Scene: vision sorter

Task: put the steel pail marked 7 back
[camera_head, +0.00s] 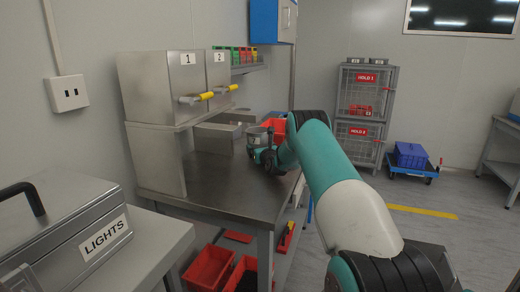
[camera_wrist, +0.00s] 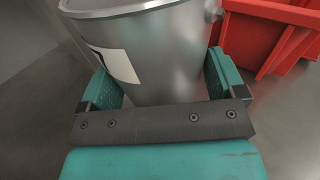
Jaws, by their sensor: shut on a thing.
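A steel pail (camera_wrist: 165,55) stands between the two green fingers of my gripper (camera_wrist: 165,85) in the wrist view. The fingers press on it from both sides. A white label (camera_wrist: 118,65) shows on its side, but its marking cannot be read. In the head view the grey pail (camera_head: 258,137) is small and partly hidden by my gripper (camera_head: 262,157), over the far part of the steel bench (camera_head: 225,185). I cannot tell whether the pail touches the bench.
A red bin (camera_wrist: 265,40) stands close right of the pail. Steel cabinets marked 1 (camera_head: 165,85) and another beside it stand on the bench's left, with yellow-tipped handles (camera_head: 205,96) sticking out. The near bench top is clear. Red bins (camera_head: 208,270) sit below.

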